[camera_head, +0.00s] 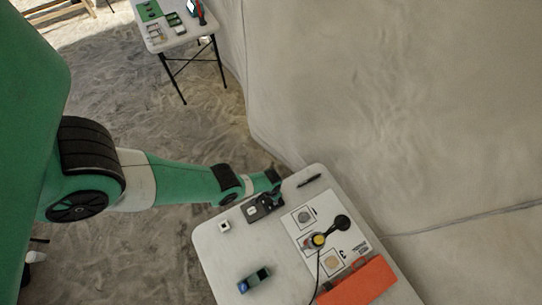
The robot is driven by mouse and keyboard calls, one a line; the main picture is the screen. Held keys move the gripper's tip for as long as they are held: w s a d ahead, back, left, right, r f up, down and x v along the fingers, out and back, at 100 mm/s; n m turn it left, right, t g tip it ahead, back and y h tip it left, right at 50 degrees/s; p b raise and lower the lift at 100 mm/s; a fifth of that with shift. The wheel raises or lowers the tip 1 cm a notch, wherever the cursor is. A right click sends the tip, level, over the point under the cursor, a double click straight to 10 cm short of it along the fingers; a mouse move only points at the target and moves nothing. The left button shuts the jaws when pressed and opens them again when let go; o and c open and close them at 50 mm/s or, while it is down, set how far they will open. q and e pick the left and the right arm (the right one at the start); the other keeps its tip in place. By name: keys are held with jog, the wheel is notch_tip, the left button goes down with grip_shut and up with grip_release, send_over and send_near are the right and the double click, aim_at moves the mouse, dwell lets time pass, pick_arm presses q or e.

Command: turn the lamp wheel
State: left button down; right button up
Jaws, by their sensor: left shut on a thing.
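My left gripper (273,192) reaches in from the left, over the far left edge of the white table. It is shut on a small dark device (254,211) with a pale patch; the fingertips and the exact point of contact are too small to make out. I cannot make out a wheel on the device. A black lamp-like thing with a round head (341,222) and a yellow part (319,240) stands on a white printed sheet (299,226), with a dark cable running toward the front. My right gripper is not in view.
A second table (183,35) stands farther back.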

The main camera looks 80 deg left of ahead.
pick_arm(q)
jog(key=m, duration=0.6)
jog(key=shift+f+b, duration=0.1)
jog(key=shift+b, duration=0.2)
jog(key=m, duration=0.6)
jog(key=shift+m+b, duration=0.3)
jog(key=m, duration=1.3)
jog(key=shift+s, duration=0.1)
jog(key=shift+c, duration=1.7)
grip_release()
